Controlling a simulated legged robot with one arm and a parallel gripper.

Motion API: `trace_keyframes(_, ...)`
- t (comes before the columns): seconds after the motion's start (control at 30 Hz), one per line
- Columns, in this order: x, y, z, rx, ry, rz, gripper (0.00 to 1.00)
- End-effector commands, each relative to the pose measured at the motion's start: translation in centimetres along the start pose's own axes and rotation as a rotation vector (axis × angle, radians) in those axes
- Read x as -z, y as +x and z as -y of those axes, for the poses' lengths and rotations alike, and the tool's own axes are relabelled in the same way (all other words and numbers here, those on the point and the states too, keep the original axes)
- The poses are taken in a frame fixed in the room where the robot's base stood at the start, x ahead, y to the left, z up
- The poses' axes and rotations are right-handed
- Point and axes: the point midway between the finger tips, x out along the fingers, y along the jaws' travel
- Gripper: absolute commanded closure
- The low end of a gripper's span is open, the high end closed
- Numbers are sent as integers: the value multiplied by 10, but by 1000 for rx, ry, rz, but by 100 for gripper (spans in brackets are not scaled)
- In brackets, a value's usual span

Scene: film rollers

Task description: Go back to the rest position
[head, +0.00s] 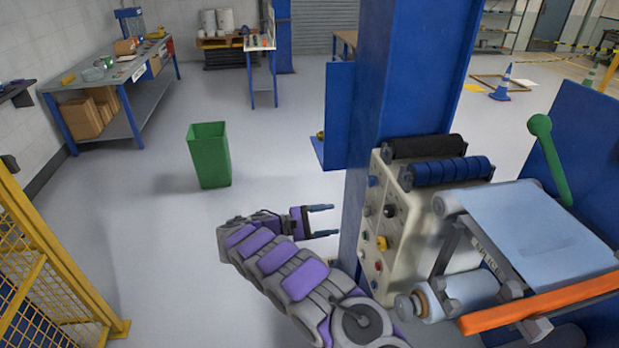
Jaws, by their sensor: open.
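My gripper (321,221) is open and empty at the end of my grey and purple arm (285,265). Its two fingers point right, towards the blue column (403,95), and look a little apart from it. The arm is partly stretched forward from the lower middle of the head view. The pale control panel (385,225) with several knobs and buttons is to the right of my gripper. Above it are a black roller (428,146) and a blue roller (450,169).
A green bin (209,155) stands on the floor beyond my arm. A yellow mesh fence (45,265) is at the lower left. The film machine with its orange bar (540,303) and green-knobbed lever (550,155) fills the right. A workbench (125,85) stands at the back left. The floor between is clear.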

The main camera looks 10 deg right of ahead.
Motion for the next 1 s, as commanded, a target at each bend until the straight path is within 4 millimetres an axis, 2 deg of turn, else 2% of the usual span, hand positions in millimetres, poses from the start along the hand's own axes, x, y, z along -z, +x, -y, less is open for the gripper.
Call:
trace_keyframes(0.17, -6, 5, -2, 8, 4, 3, 31)
trace_keyframes(0.27, -21, 15, -6, 27, 13, 8, 31)
trace_keyframes(0.43, -59, 44, -11, 92, 38, 11, 31)
trace_keyframes(0.67, -114, 81, -2, 206, 80, 6, 31)
trace_keyframes(1.0, -192, 117, 38, 409, 169, -41, 31)
